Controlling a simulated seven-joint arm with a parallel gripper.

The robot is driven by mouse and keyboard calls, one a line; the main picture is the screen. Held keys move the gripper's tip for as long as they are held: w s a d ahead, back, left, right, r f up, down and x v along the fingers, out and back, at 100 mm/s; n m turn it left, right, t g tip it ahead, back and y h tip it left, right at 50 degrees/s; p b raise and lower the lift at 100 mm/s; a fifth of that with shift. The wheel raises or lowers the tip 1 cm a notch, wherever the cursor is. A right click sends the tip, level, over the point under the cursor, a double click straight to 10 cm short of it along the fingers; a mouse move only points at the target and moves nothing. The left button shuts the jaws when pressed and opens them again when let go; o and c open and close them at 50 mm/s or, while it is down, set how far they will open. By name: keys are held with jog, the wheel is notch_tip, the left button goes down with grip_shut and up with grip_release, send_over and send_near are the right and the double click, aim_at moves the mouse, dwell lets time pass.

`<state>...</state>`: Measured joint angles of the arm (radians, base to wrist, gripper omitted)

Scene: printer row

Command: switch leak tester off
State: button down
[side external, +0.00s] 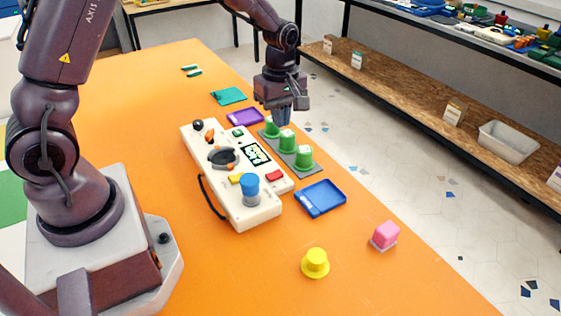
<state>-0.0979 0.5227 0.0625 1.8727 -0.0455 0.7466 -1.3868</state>
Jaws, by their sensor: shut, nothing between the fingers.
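A white control box (237,172) lies on the orange table, and I see no readable name marking it as the leak tester. It carries a black knob (197,125), an orange lever (210,136), a round black dial (223,157), a small display (257,153), yellow and red keys and a large blue knob (250,184). Switch positions are too small to tell. My gripper (283,120) is shut and empty, pointing down beyond the box's far edge, over or beside the far end of a row of green cylinders (304,155). Its fingertips partly hide that end; contact is unclear.
The green cylinders stand on a grey base beside the box. A purple tray (245,117), teal piece (229,96) and blue tray (320,198) lie around it.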

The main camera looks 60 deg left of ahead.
aim_at(275, 172)
notch_tip(275, 172, down, 13)
jog(key=shift+r, duration=0.15)
dwell(0.4)
jog(key=shift+w+f+g, duration=0.1)
jog(key=shift+f+g, duration=0.15)
jog(key=shift+g, duration=0.05)
jog(key=shift+r, duration=0.1)
jog(key=shift+s+r, duration=0.4)
jog(key=shift+s, duration=0.4)
